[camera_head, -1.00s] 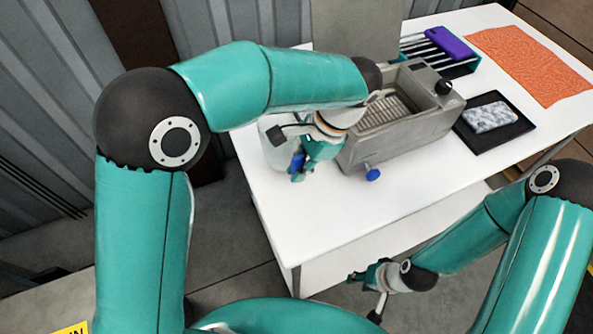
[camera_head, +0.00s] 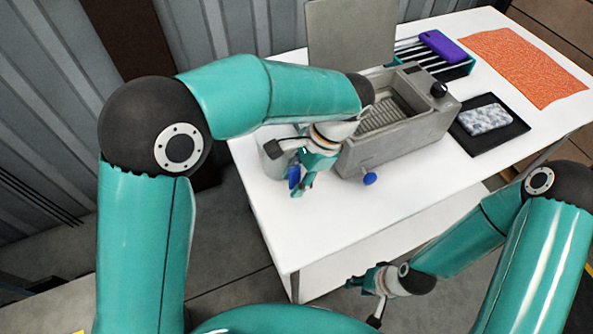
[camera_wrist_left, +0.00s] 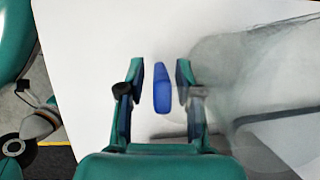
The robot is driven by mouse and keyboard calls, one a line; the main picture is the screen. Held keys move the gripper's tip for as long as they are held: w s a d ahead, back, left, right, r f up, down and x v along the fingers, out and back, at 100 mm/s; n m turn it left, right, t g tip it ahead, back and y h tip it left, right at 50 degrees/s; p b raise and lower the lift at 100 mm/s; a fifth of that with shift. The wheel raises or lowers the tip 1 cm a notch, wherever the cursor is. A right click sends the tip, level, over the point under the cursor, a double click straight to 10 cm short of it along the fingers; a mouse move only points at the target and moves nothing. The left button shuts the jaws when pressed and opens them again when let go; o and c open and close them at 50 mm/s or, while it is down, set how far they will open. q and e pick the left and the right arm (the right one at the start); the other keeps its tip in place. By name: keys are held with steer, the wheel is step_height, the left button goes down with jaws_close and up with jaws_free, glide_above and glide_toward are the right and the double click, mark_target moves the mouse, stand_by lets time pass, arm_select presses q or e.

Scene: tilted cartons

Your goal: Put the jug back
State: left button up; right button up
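The jug is a see-through grey vessel (camera_wrist_left: 225,75) at the right of the left wrist view, with a blue handle (camera_wrist_left: 162,90). In the head view its pale body (camera_head: 270,165) stands on the white table and is partly hidden behind my left arm and gripper. My left gripper (camera_wrist_left: 160,72) is open, with one finger on each side of the blue handle and visible gaps between. It also shows in the head view (camera_head: 300,182). My right gripper (camera_head: 356,282) is low in front of the table, away from the jug; its finger opening is too small to judge.
A grey box-shaped machine (camera_head: 400,137) with a blue knob stands right of the jug. Beyond it are a rack (camera_head: 462,70) with a purple item (camera_head: 442,46), an orange cloth (camera_head: 522,68) and a black mat (camera_head: 512,132) bearing a speckled block (camera_head: 485,118). The front table area is clear.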

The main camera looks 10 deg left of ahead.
arm_select(q)
steer(key=v, duration=1.2)
steer(key=shift+p, duration=0.4)
